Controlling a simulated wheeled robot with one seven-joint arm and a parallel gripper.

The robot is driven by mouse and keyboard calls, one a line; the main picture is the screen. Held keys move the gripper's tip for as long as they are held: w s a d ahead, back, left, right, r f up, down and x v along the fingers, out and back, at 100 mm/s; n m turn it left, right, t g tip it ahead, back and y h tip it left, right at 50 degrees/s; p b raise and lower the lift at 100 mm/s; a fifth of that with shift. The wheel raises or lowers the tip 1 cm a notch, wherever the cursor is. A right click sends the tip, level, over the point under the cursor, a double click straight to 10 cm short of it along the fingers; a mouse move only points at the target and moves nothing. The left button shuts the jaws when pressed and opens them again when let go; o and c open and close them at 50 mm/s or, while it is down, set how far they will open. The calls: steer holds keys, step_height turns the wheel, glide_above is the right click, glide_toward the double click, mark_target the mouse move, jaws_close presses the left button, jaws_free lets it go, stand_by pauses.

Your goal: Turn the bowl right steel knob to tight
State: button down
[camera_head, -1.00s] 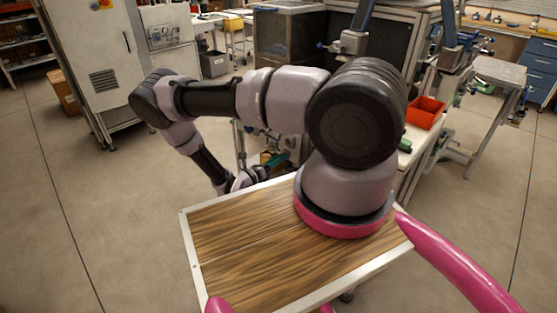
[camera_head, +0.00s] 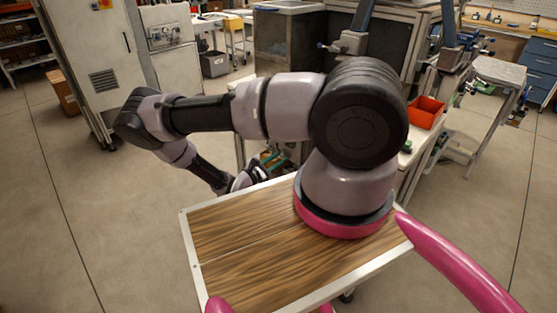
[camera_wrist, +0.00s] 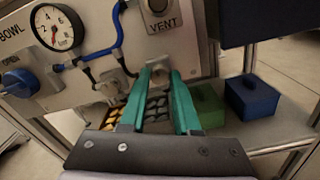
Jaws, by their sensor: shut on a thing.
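In the wrist view, the panel (camera_wrist: 85,62) marked BOWL and VENT fills the upper left. The bowl right steel knob (camera_wrist: 158,63) sits on its lower part, between the tips of my gripper's green fingers (camera_wrist: 160,72). My gripper is shut on this knob, and the fingers hide part of it. Another steel fitting (camera_wrist: 112,82) sits to its left. The knob's turn marks cannot be made out. In the head view, my wrist is low behind the wooden top, and the knob cannot be made out.
A round gauge (camera_wrist: 58,27), a blue knob (camera_wrist: 20,82) and blue hoses are on the panel. Dark small parts lie below it. A green box (camera_wrist: 208,106) and a blue box (camera_wrist: 250,95) stand right of my fingers. A red bin (camera_head: 425,112) is on the bench.

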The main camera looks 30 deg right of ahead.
steer(key=shift+m, duration=0.8)
steer(key=c, duration=0.6)
jaws_free()
steer(key=shift+a, duration=0.1)
steer(key=v, duration=1)
steer(key=shift+s+a, duration=0.15)
steer(key=shift+a, duration=0.15)
steer(key=shift+r+m, duration=0.1)
steer(key=shift+m, duration=0.2)
